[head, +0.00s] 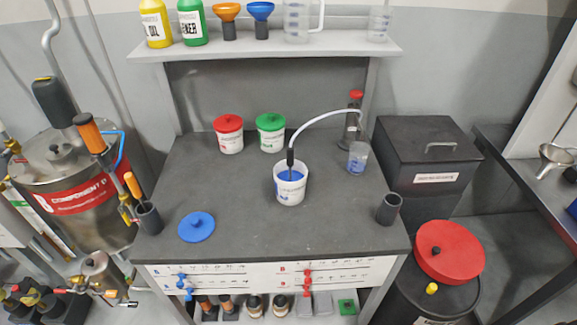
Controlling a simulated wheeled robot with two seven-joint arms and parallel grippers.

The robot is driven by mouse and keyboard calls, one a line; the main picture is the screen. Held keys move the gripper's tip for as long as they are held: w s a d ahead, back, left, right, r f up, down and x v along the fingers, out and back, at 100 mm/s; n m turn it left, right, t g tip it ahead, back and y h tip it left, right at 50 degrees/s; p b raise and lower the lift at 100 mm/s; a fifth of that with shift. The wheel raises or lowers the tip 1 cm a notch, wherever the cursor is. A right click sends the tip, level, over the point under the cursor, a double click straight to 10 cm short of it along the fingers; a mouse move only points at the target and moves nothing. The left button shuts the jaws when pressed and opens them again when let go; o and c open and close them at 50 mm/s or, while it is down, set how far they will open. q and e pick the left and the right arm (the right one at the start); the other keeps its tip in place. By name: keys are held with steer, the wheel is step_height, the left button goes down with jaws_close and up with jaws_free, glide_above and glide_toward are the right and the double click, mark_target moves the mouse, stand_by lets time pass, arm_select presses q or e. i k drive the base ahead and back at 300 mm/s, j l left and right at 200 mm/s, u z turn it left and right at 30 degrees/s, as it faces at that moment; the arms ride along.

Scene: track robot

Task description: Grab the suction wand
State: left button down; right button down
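What looks like the suction wand (290,158) is a slim black handle standing nearly upright in an open white tub (290,192) with blue contents, at the middle of the dark grey bench. Its lower end is hidden in the tub. A white curved hose (325,116) runs from its top to the right, towards a clear bottle with a red cap (353,112) at the back right of the bench. Neither of my grippers shows in the head view.
A blue lid (197,227) lies at the bench's front left. Red-lidded (229,140) and green-lidded (270,138) tubs stand behind. A clear beaker (357,158) and dark cup (388,209) stand right. A shelf (270,47) overhangs the back. The bench's front middle is clear.

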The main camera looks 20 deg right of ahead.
mark_target(290, 149)
steer(key=i+j+z, duration=0.15)
steer(key=j, duration=0.25)
steer(key=i+j+z, duration=0.2)
steer(key=j, duration=0.15)
steer(key=j+z, duration=0.15)
steer(key=j, duration=0.25)
